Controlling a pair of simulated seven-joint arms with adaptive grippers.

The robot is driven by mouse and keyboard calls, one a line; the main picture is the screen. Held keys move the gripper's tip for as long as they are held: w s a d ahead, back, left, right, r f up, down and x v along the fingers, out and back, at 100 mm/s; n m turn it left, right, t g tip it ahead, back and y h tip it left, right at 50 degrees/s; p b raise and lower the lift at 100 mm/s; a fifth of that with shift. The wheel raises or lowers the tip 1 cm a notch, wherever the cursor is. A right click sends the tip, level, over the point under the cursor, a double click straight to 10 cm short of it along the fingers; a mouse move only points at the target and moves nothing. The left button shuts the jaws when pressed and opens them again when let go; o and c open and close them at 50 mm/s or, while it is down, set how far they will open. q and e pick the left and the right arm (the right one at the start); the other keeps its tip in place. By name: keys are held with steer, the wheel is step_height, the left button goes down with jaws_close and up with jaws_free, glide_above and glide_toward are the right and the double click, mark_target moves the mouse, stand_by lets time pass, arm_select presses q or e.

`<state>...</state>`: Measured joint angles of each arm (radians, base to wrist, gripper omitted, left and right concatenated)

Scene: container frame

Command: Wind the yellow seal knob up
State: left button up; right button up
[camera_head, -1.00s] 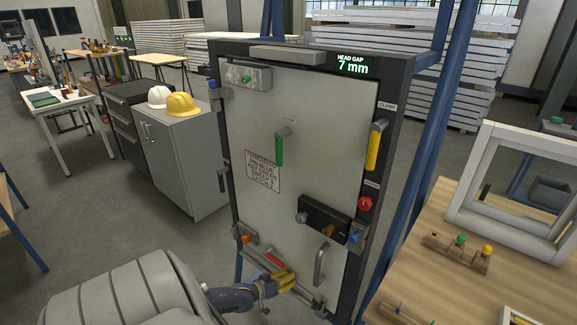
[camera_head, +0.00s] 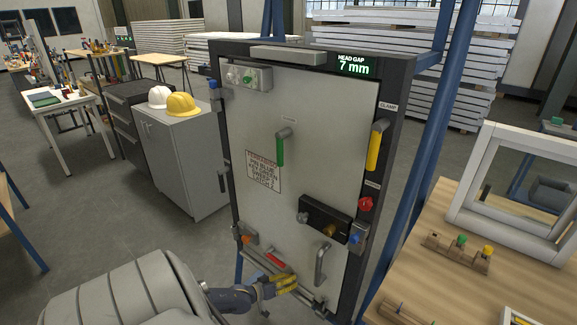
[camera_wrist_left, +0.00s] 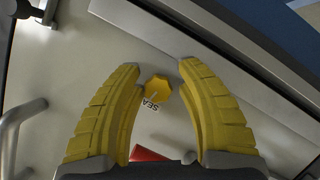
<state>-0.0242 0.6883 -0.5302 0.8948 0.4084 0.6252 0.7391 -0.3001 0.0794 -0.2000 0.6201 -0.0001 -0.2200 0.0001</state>
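The yellow seal knob (camera_wrist_left: 158,89) shows in the left wrist view, on the pale door's lower part beside a partly hidden label reading "SEA". My left gripper (camera_wrist_left: 159,70) is open, its two yellow fingers curving around either side of the knob. The knob lies between the fingers, nearer the right one; I cannot tell whether that finger touches it. In the head view my left gripper (camera_head: 286,283) is at the door's bottom edge and hides the knob. My right gripper is not in view.
A red handle (camera_head: 273,260) is just above my left gripper; a grey pull handle (camera_head: 321,264) stands to its right. A black latch box (camera_head: 325,219) is higher up. The door's display (camera_head: 355,66) reads "HEAD GAP 7 mm". A wooden table (camera_head: 440,270) stands at right.

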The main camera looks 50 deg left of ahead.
arm_select(q)
steer(key=shift+o, duration=1.3)
steer(key=shift+w+r, duration=0.2)
steer(key=v, duration=1.2)
steer(key=shift+a, duration=0.1)
